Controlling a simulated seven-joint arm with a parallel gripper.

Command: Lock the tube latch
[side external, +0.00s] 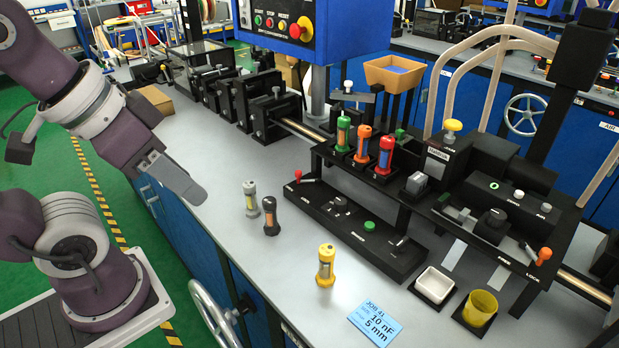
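An orange-knobbed lever (541,255) stands at the right end of the black machine, near a label that reads LOCK. It may be the tube latch; I cannot tell whether it is locked. Three capped tubes stand in the rack: green (343,133), orange (363,145) and red with a blue body (384,157). Three more stand upright on the bench: grey (250,199), black (270,216) and yellow (325,266). My gripper (181,180) is at the left, over the bench's front edge, far from the lever. Its fingers overlap from this side, so its opening is hidden. It touches no tube.
A black control strip (352,228) lies before the machine. A white bin (434,285), a yellow cup (480,308) and a blue job card (375,319) sit at the front right. A blue button panel (300,25) hangs above. The bench's left middle is clear.

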